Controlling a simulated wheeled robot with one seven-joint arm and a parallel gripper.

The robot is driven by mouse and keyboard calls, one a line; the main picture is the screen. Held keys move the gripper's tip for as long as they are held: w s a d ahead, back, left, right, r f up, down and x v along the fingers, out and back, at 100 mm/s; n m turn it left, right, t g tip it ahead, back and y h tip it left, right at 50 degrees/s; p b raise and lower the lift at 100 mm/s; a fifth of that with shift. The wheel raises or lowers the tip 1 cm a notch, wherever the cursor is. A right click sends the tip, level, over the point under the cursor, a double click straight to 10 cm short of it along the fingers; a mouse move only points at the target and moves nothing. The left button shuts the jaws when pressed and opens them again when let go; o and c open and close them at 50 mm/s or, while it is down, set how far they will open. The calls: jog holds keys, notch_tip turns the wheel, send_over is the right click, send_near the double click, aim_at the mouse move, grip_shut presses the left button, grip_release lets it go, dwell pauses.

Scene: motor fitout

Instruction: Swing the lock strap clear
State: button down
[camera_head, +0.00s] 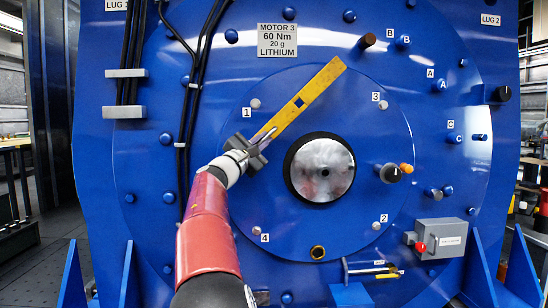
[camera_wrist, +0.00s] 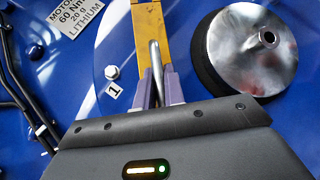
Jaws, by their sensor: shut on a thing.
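The lock strap is a flat yellow bar (camera_head: 315,88) with a dark square hole. In the head view it slants from my gripper at lower left to upper right, above and left of the round silver hub (camera_head: 322,170). My gripper (camera_head: 259,142) is at its lower end. In the wrist view the yellow strap (camera_wrist: 151,20) runs upward, and a bent metal handle (camera_wrist: 155,62) stands in front of it. My gripper's purple fingers (camera_wrist: 160,88) are shut on this handle. The hub also shows in the wrist view (camera_wrist: 242,45), right of the strap. The strap's lower end is hidden.
The blue motor face carries numbered bolts, including bolt 1 (camera_head: 255,103) and bolt 3 (camera_head: 383,105). A black knob (camera_head: 390,173) is right of the hub. Black cables (camera_head: 186,100) run down at left.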

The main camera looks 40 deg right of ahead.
jog(key=w+a+r+n+t+y+b, duration=0.2)
jog(key=w+a+n+t+y+b, duration=0.1)
jog(key=n+t, duration=0.5)
jog(key=w+a+r+n+t+y+b, duration=0.2)
jog(key=w+a+n+t+y+b, duration=0.2)
jog(key=n, duration=0.9)
jog(key=shift+a+t+b, duration=1.2)
jog(key=shift+a+t, duration=0.8)
jog(key=shift+a, duration=0.3)
jog(key=shift+w+y, duration=0.1)
jog(key=shift+y, duration=0.2)
jog(key=c, duration=1.8)
grip_release()
jog(key=shift+a, duration=0.1)
jog(key=shift+o, duration=0.2)
